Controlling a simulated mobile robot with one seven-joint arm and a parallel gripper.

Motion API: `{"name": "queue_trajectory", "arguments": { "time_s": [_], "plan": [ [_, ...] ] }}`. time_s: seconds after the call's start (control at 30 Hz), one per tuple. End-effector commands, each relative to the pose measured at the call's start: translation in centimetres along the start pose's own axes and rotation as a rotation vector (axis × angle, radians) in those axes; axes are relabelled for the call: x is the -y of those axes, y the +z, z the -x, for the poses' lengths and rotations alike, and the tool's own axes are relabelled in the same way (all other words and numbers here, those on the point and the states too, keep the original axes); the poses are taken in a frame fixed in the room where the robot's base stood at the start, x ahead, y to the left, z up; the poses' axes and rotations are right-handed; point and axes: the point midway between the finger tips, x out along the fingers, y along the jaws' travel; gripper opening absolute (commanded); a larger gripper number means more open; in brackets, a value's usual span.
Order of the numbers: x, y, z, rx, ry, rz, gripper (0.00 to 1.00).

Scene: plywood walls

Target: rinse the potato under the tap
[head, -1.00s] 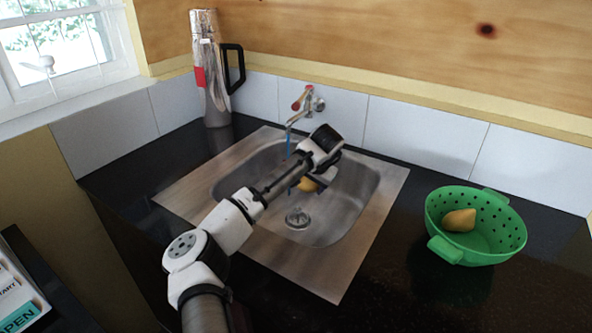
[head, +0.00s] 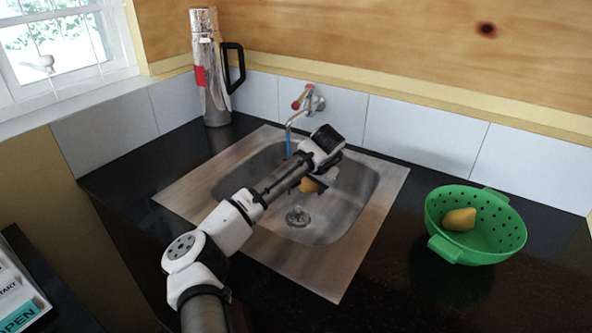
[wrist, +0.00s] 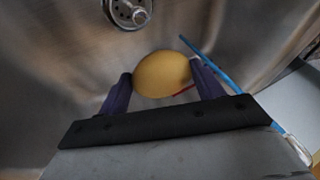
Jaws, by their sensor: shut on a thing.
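A yellow-brown potato (wrist: 161,75) is between the two fingers of my gripper (wrist: 160,82), which is shut on it. In the head view the potato (head: 309,185) shows partly below my wrist, over the basin of the steel sink (head: 345,205). The tap (head: 298,115) on the back wall has red on its handle. A thin blue stream of water (head: 288,148) falls from its spout. In the wrist view the stream (wrist: 215,68) passes close to the right of the potato; I cannot tell whether it touches it.
A green colander (head: 480,250) with another yellow-brown potato (head: 459,219) in it stands on the black counter to the right. A tall silver flask (head: 212,85) stands at the back left. The drain (head: 298,217) is in the basin floor.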

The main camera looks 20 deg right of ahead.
Motion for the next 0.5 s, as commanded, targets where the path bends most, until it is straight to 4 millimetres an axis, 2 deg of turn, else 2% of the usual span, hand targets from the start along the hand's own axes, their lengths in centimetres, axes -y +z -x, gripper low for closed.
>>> {"name": "queue_trajectory", "arguments": {
  "time_s": [0.37,0.5],
  "plan": [
    [0.01,-0.02,0.04,-0.001,0.000,0.000,0.42],
    [-0.15,0.07,0.81,-0.001,0.001,-0.001,0.42]
  ]
}}
